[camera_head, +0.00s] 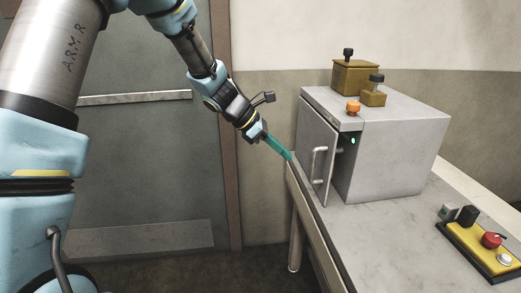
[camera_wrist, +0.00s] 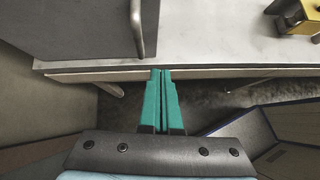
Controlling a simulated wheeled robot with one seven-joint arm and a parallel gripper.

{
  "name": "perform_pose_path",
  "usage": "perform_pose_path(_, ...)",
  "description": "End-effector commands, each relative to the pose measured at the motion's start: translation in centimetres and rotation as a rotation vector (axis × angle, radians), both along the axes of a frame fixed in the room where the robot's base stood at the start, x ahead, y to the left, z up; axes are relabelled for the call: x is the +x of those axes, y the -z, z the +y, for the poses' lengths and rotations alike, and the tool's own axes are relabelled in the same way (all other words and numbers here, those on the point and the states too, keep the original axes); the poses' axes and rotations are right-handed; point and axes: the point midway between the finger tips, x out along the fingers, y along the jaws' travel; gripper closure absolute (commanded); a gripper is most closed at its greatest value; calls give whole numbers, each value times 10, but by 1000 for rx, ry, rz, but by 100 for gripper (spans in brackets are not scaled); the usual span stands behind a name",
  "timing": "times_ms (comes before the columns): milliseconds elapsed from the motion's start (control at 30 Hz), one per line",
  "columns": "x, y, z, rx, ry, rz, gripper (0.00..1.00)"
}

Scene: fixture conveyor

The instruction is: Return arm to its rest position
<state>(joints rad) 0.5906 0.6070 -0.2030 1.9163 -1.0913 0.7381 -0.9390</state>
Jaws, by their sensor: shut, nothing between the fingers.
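My gripper (camera_head: 289,156) has teal fingers and is shut and empty. In the head view my arm reaches out from the left, and the fingertips are by the left edge of the table (camera_head: 375,235), close to the grey cabinet's door (camera_head: 316,150). In the wrist view the closed fingers of my gripper (camera_wrist: 161,74) point toward the table's front edge (camera_wrist: 200,70). They overlap that edge in the picture; I cannot tell whether they touch it.
The grey cabinet (camera_head: 400,150) stands on the table with its door ajar. Brown fixtures (camera_head: 355,77) and an orange knob (camera_head: 353,107) are on top. A yellow control box (camera_head: 480,248) with a red button lies at the right. A grey door (camera_head: 150,150) is behind my arm.

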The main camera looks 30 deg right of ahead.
Motion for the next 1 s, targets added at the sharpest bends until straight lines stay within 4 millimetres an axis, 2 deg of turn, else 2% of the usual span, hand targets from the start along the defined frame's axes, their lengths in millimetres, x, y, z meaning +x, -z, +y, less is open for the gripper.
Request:
perform_pose_path(200,2,-1,5,4,5,-11,100)
perform_pose_path(267,7,0,17,13,20,-43,100)
perform_pose_path(333,16,0,42,34,57,-114,100)
perform_pose_path(367,20,0,57,46,82,-154,100)
perform_pose_path(467,36,1,121,106,193,-314,100)
perform_pose_path(500,41,1,150,135,249,-381,100)
perform_pose_path(567,47,1,194,181,338,-476,100)
perform_pose_path(700,47,-3,295,293,572,-662,100)
perform_pose_path(800,38,-7,358,363,746,-754,100)
perform_pose_path(900,26,-10,404,413,900,-815,100)
perform_pose_path(1000,15,-11,432,442,1014,-849,100)
